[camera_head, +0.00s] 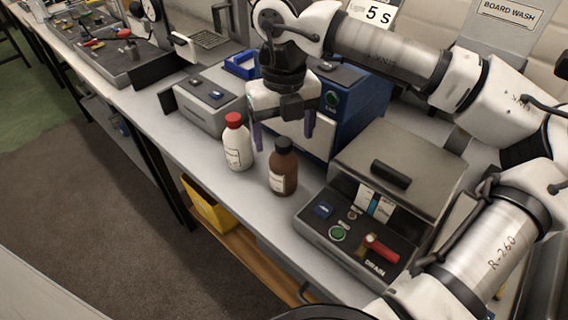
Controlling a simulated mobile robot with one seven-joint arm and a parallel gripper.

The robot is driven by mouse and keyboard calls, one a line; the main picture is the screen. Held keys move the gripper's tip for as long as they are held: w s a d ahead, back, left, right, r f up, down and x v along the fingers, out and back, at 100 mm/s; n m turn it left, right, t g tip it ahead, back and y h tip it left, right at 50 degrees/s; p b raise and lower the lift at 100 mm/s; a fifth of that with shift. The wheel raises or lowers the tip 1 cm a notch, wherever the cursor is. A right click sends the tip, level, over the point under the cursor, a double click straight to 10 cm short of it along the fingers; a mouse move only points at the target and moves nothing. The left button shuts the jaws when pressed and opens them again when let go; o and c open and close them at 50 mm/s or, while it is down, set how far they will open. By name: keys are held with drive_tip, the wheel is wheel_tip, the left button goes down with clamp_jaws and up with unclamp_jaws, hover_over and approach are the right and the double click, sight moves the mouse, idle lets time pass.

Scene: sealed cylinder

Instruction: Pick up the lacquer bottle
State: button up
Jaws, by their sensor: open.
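Two bottles stand upright near the front edge of the bench. One is a brown bottle (283,176) with a black cap and a pale label. The other is a white bottle (238,152) with a red cap, just to its left. The labels are too small to read, so I cannot tell from print which one is lacquer. My gripper (283,132) points down, open, with its two purple-tinted fingers apart. In the picture its fingers sit just above and behind the brown bottle's cap. Nothing shows between them, and I see no contact with either bottle.
A grey lidded machine (397,165) with a red drain handle stands to the right of the bottles. A blue machine (350,105) is behind my gripper and a grey box (209,99) is at left. A yellow bin (208,207) sits below the bench.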

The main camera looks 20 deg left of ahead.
sight(284, 160)
drive_tip(key=shift+s+f+p, duration=0.15)
drive_tip(key=shift+f+p, duration=0.5)
drive_tip(key=shift+f, duration=1.2)
drive_tip(key=shift+s+f+p, duration=0.1)
drive_tip(key=shift+f+p, duration=0.5)
drive_tip(key=shift+f, duration=1.25)
drive_tip(key=shift+d, duration=0.1)
drive_tip(key=shift+c, duration=0.3)
drive_tip(key=c, duration=1.2)
drive_tip(key=shift+r, duration=0.1)
